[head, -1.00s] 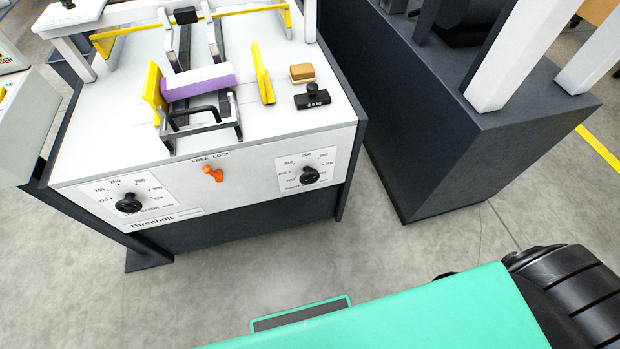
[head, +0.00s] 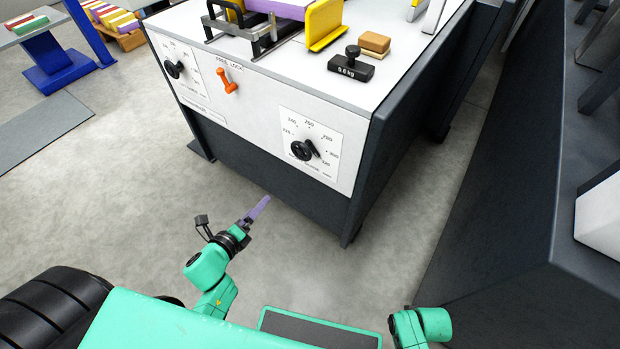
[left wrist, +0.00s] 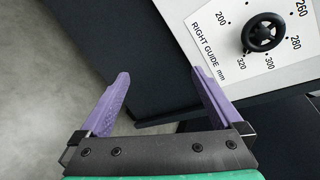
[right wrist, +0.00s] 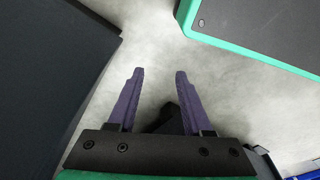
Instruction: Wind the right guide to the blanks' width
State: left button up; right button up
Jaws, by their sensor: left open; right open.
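The right guide handwheel (head: 304,149) is a black knob on a white dial plate at the right of the machine's front panel. In the left wrist view the black handwheel (left wrist: 263,33) sits at upper right, beside the printed words RIGHT GUIDE mm. The yellow right guide (head: 324,24) stands on the machine top, with the purple blanks (head: 277,8) to its left, partly cut off. My left gripper (head: 262,207) is open and empty, below and left of the handwheel, apart from it. My right gripper (right wrist: 160,72) is open and empty above the floor.
An orange lock lever (head: 227,82) and a second black knob (head: 174,69) are on the same panel. A dark machine base (head: 530,230) stands at right. Floor in front is clear.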

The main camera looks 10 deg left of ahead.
pick_arm(q)
notch_tip(320, 180, up, 4)
jog(key=w+d+m+t+h+b, duration=0.1)
jog(key=d+m+t+h+b, duration=0.15)
jog(key=m, duration=0.45)
jog(key=m+h+b, duration=0.1)
jog(key=m+h, duration=0.1)
jog(key=m, duration=0.6)
send_near(300, 152)
jog(key=p+x, duration=0.1)
jog(key=x, duration=0.9)
jog(key=shift+w+d+f, duration=0.1)
jog(key=shift+w, duration=0.3)
pick_arm(e)
jog(key=shift+w+a+f, duration=0.1)
jog(key=shift+w+f, duration=0.25)
jog(key=shift+f, duration=0.25)
jog(key=shift+w+f, duration=0.35)
jog(key=shift+f, duration=0.2)
pick_arm(q)
jog(key=c, duration=1.2)
jog(key=shift+o, duration=0.2)
